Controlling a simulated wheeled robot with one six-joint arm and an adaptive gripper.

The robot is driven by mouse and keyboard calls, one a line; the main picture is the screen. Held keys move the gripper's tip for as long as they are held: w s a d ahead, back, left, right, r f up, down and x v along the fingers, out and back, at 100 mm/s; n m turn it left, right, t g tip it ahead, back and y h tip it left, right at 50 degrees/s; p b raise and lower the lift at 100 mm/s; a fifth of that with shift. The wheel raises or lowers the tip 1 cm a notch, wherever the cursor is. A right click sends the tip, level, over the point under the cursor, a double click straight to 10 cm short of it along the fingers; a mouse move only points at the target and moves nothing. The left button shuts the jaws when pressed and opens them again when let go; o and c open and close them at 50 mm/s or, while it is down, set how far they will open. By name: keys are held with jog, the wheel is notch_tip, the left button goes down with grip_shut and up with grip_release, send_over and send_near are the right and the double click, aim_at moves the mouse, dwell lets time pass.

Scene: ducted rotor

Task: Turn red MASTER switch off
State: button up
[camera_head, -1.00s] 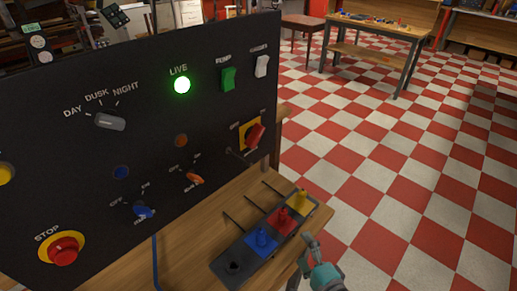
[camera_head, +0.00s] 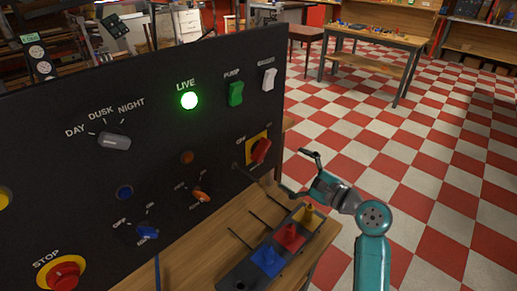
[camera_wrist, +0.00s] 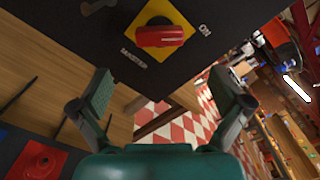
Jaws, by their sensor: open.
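The red MASTER switch (camera_head: 261,150) is a rotary knob on a yellow square plate, low at the right end of the black panel (camera_head: 60,130). In the wrist view the red knob (camera_wrist: 160,36) is at the top centre, with "MASTER" and "ON" printed by its plate. The knob's handle lies roughly level there, its end toward the ON side. My gripper (camera_head: 298,172) is open and empty, right of the panel and near the switch, not touching it. In the wrist view its two fingers (camera_wrist: 165,95) are spread below the knob.
A green LIVE lamp (camera_head: 189,101) is lit. Other controls on the panel include a green PUMP switch (camera_head: 236,93) and a red STOP button (camera_head: 65,274). A tray with blue, red and yellow pieces (camera_head: 243,276) sits on the wooden bench below. Open checkered floor lies right.

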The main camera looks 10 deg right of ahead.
aim_at(265, 153)
jog(key=x, duration=1)
jog(key=shift+w+a, duration=0.25)
jog(key=shift+w, duration=0.05)
jog(key=c, duration=1.1)
